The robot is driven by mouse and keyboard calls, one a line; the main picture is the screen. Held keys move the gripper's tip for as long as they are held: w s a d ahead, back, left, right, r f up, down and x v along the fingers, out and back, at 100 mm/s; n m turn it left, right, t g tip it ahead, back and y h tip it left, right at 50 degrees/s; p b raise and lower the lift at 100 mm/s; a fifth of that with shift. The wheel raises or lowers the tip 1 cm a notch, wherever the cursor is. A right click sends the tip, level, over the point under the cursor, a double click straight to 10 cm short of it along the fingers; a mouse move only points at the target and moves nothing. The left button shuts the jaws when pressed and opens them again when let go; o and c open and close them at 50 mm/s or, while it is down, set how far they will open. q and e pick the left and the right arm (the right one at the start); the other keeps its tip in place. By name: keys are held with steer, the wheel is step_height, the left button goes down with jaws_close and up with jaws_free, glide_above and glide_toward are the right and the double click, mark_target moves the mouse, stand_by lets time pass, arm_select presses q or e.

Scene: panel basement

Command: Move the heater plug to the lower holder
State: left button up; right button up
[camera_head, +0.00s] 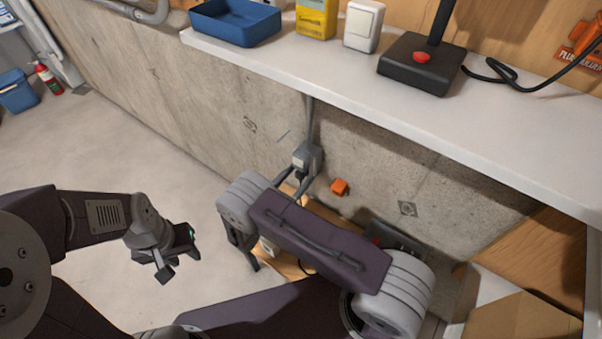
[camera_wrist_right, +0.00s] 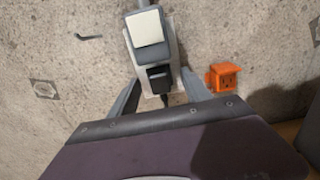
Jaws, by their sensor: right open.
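A black plug (camera_wrist_right: 158,78) sits in the lower part of a grey wall socket box (camera_head: 306,157), with its cable running down. In the right wrist view the box (camera_wrist_right: 155,52) has a white switch above the plug. My right gripper (camera_head: 293,184) is open and empty. In the right wrist view its fingers (camera_wrist_right: 160,100) stand on either side of the plug and cable; I cannot tell whether they touch. An orange holder (camera_head: 339,187) is on the wall right of the box, also in the right wrist view (camera_wrist_right: 222,77). My left gripper (camera_head: 178,258) hangs over the floor at left.
A white shelf (camera_head: 290,65) runs above, with a blue tray (camera_head: 236,24), a yellow box (camera_head: 316,18) and a black lever box (camera_head: 421,64). A black cable (camera_head: 505,76) leads to orange parts (camera_head: 585,48) at upper right. Cardboard (camera_head: 515,320) stands lower right.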

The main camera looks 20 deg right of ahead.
stand_by(0.5)
jaws_close()
steer(key=shift+a, duration=0.1)
steer(key=shift+v, duration=2.9)
